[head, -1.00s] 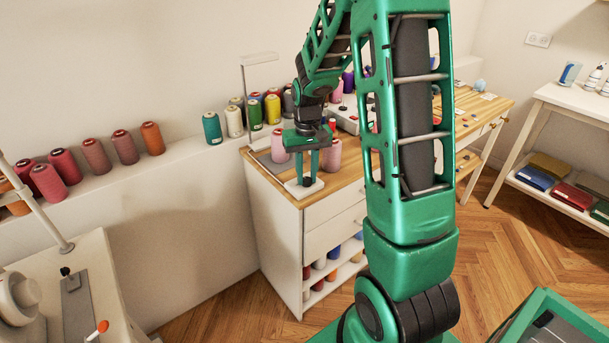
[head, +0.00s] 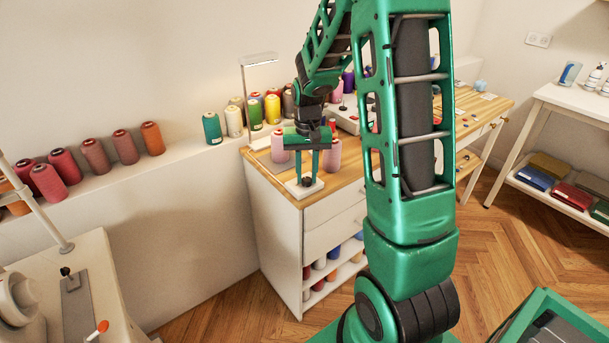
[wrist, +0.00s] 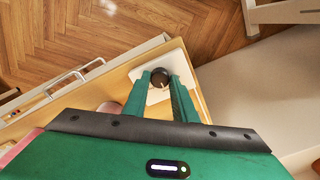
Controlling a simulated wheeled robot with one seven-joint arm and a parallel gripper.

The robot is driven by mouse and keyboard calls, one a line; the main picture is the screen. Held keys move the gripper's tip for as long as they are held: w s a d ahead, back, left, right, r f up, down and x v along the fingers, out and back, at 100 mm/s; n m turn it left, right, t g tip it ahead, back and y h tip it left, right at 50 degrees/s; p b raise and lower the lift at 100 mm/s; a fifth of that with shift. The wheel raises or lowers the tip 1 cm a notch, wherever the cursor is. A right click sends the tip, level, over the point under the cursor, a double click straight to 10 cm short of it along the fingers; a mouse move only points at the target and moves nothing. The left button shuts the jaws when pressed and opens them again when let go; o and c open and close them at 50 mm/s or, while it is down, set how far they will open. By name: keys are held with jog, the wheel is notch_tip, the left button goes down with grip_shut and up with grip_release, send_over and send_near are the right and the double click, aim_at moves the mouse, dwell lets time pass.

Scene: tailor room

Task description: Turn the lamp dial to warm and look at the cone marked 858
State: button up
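The lamp dial (head: 306,182) is a black knob on a white base (head: 292,188) at the front corner of the wooden worktop. My gripper (head: 307,176) points down with its green fingers at the knob. In the wrist view the dial (wrist: 160,77) sits between my fingertips (wrist: 160,80), which appear closed on its sides. The lamp (head: 259,59) is a thin white frame behind the worktop, and its top bar glows. Pink cones (head: 280,147) (head: 334,153) stand on either side of my gripper; no 858 mark is readable.
More thread cones (head: 255,114) line the wall ledge behind, and red and orange cones (head: 63,163) stand at left. A white drawer cabinet (head: 331,222) is below the worktop. A sewing machine (head: 20,297) is at lower left. Open wooden floor (head: 500,262) lies at right.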

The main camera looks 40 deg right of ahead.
aim_at(306, 178)
jog(key=o, duration=0.3)
notch_tip(306, 178, up, 11)
jog(key=shift+f, duration=0.1)
dwell(0.4)
dwell(0.5)
jog(key=s+a, duration=0.1)
jog(key=s, duration=0.8)
jog(key=s+a, duration=0.1)
jog(key=s, duration=0.9)
jog(key=s+a, duration=0.1)
jog(key=s, duration=0.8)
jog(key=shift+s, duration=0.25)
